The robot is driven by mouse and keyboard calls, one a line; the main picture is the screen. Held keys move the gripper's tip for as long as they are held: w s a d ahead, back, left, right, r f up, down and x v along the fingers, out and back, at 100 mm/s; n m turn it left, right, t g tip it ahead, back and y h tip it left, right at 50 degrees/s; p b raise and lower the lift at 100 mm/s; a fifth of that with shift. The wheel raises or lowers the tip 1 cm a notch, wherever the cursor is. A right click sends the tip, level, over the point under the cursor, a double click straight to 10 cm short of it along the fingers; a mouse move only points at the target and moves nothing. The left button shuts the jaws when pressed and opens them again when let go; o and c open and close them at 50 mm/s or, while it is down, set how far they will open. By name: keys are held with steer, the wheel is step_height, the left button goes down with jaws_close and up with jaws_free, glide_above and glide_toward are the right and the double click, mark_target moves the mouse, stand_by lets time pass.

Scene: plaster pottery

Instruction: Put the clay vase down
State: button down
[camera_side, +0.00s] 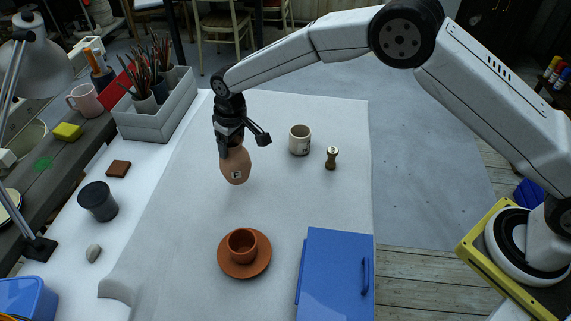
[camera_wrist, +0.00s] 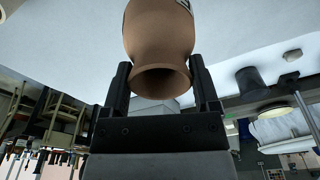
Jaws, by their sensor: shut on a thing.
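The clay vase (camera_side: 235,167) is terracotta brown with a small dark-and-white mark on its side. My gripper (camera_side: 231,140) is shut on the vase near its neck, from above. The vase hangs upright or nearly so over the pale cloth on the table (camera_side: 180,235); how far it is above the cloth I cannot tell. In the wrist view the vase (camera_wrist: 158,40) shows its open mouth toward the camera, with the two dark fingers of my gripper (camera_wrist: 163,85) on either side of its neck. The vase's base is out of the wrist view.
A white cup (camera_side: 300,140) and a small brown stamp-like piece (camera_side: 332,158) stand right of the vase. A terracotta cup (camera_side: 242,246) on a saucer (camera_side: 262,266) and a blue case (camera_side: 335,285) are nearer. A dark cup (camera_side: 98,202) stands left. Cloth around the vase is clear.

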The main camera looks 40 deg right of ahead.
steer(key=shift+w+a+f, duration=0.3)
steer(key=shift+w+f, duration=0.5)
steer(key=shift+f, duration=0.1)
steer(key=shift+w+f, duration=0.1)
steer(key=shift+f, duration=1.75)
jaws_free()
steer(key=shift+f, duration=0.1)
steer(key=r, duration=0.8)
steer(key=s+r, duration=0.1)
steer(key=r, duration=0.3)
steer(key=shift+s+d+r, duration=0.1)
steer(key=shift+d+r, duration=0.05)
steer(key=shift+d, duration=0.1)
